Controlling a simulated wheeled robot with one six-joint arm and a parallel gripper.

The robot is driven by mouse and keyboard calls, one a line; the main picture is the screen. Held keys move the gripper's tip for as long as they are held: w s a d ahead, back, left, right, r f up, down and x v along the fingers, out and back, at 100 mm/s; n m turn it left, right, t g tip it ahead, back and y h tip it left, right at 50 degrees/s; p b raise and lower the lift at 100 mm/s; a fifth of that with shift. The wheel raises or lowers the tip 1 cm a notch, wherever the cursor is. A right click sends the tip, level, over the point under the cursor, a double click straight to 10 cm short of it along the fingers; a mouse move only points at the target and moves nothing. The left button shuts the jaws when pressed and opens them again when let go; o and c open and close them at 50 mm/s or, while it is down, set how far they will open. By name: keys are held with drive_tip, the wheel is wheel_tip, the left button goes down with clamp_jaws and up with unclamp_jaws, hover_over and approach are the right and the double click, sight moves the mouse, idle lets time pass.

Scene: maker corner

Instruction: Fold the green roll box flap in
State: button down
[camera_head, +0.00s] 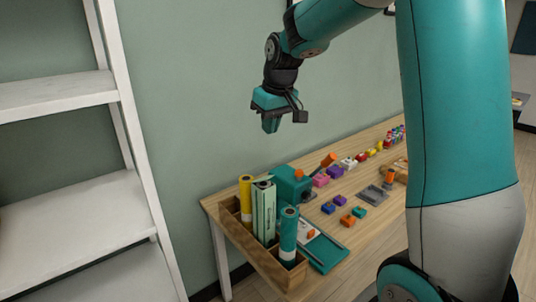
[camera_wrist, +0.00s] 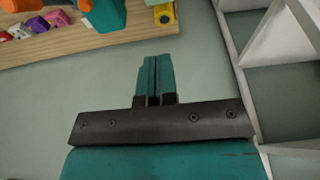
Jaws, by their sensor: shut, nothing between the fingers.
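The green roll box (camera_head: 264,212) is a tall pale green box with dark markings on its side. It stands upright in a wooden holder (camera_head: 262,262) at the near left end of the table, in the head view. Its top end is small there, and I cannot make out how the flap lies. My gripper (camera_head: 270,125) is shut and empty, high above the table and well clear of the box, in front of the wall. In the wrist view the teal fingers (camera_wrist: 154,75) are together. I cannot identify the box in that view.
A yellow roll (camera_head: 246,199) and a teal roll (camera_head: 289,235) flank the box in the holder. A teal machine (camera_head: 290,184) stands behind it. Several coloured blocks and a teal tray (camera_head: 321,252) lie on the table (camera_head: 352,234). White shelves (camera_head: 60,96) rise at left.

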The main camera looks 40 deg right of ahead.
drive_tip(key=p, duration=0.2)
hover_over(267, 178)
drive_tip(key=w, duration=0.2)
drive_tip(key=f, duration=0.9)
drive_tip(key=shift+s+d+f, duration=0.1)
drive_tip(key=shift+s, duration=0.1)
drive_tip(key=f, duration=0.1)
drive_tip(key=s+f+p, duration=0.1)
drive_tip(key=f, duration=0.1)
drive_tip(key=shift+s+p, duration=0.3)
drive_tip(key=shift+s+f, duration=0.15)
drive_tip(key=shift+f, duration=0.2)
drive_tip(key=shift+f, duration=0.1)
drive_tip(key=shift+f+b, duration=0.1)
drive_tip(key=shift+b, duration=0.35)
drive_tip(key=shift+s+t+b, duration=0.2)
drive_tip(key=shift+t+b, duration=0.1)
drive_tip(key=shift+t, duration=0.1)
